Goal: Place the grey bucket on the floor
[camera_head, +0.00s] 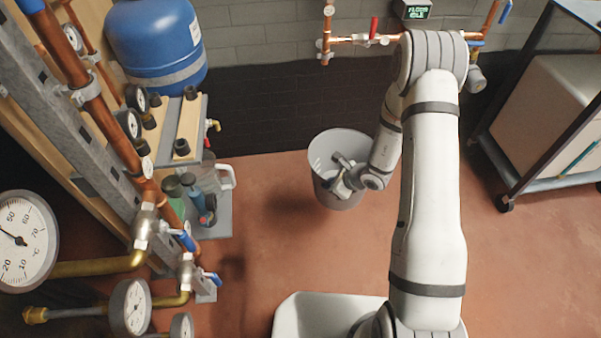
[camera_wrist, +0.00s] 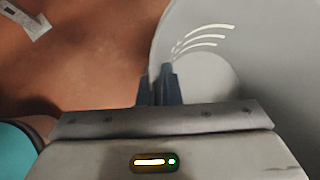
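The grey bucket (camera_head: 327,152) is in the middle of the head view, upright or nearly so, above or on the reddish floor (camera_head: 270,240). I cannot tell whether its base touches the floor. My gripper (camera_head: 340,180) is at the bucket's near rim. In the wrist view, the two dark fingers (camera_wrist: 160,88) of my gripper are close together at the edge of the bucket wall (camera_wrist: 245,75), and appear shut on it. The fingertips are partly hidden against the wall. Pale curved marks show inside the bucket.
A pipe rack with gauges (camera_head: 28,240) and a blue tank (camera_head: 155,45) stands at the left. A low shelf (camera_head: 215,222) holds bottles and a clear jug. A wheeled dark-framed cart (camera_head: 505,200) is at the right. Open floor surrounds the bucket.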

